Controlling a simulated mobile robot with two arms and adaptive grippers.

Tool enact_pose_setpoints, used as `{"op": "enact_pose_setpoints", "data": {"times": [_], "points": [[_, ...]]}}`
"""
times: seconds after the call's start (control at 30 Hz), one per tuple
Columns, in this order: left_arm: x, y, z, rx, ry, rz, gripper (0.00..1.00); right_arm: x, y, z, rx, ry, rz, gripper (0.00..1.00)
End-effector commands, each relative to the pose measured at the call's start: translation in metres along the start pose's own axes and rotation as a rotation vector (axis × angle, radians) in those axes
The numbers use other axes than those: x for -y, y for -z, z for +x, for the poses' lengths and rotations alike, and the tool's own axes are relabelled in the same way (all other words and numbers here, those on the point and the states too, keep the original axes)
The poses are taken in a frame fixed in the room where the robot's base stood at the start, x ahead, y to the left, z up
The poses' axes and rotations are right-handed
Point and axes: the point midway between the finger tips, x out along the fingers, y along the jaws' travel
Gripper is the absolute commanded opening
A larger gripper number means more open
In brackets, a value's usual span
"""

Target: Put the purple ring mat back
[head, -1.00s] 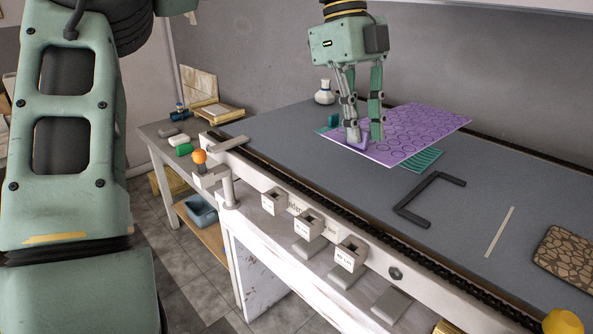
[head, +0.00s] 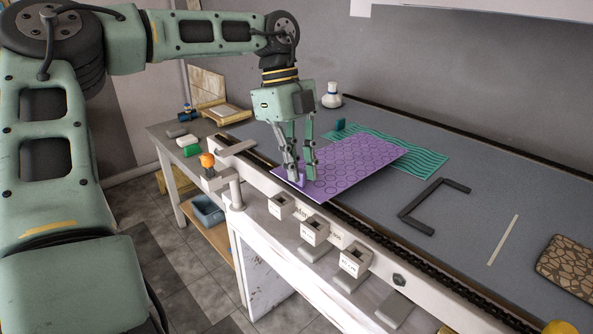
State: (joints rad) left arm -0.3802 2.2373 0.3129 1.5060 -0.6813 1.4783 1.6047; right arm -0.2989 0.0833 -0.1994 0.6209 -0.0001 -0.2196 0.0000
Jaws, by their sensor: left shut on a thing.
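The purple ring mat (head: 350,168) is a flat sheet with a pattern of rings, in the head view. My left gripper (head: 301,178) is shut on its near left end. The mat's near end reaches over the chain rail at the front edge of the grey work surface. Its far right part overlaps a teal wavy mat (head: 426,159). I cannot tell whether the purple mat touches the surface all along. My right gripper is not in view.
A dark angular bracket frame (head: 432,205) and a pale strip (head: 503,240) lie on the grey surface (head: 470,225). A brown stone-patterned mat (head: 567,266) is at the right. A white bottle (head: 331,96) stands at the back. An orange knob (head: 207,160) and labelled boxes (head: 314,230) line the front.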

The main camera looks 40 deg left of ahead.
Motion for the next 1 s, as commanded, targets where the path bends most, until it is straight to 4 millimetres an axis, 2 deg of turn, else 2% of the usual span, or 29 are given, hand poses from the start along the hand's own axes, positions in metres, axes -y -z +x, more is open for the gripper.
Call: {"op": "enact_pose_setpoints", "data": {"times": [0.13,0.47,0.5,0.7,1.0], "points": [[0.000,-0.005,0.017,-0.001,-0.001,0.000,0.00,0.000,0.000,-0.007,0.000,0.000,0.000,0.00],[0.000,-0.006,0.022,0.001,0.000,-0.001,0.00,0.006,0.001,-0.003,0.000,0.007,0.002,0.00],[0.000,-0.006,0.021,0.001,0.000,-0.001,0.11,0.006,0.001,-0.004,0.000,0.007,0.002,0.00],[0.000,-0.006,0.021,0.000,0.000,-0.001,0.28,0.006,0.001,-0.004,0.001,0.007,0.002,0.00],[0.000,-0.005,0.020,0.000,0.000,-0.001,0.28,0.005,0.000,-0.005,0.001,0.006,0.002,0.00]]}}
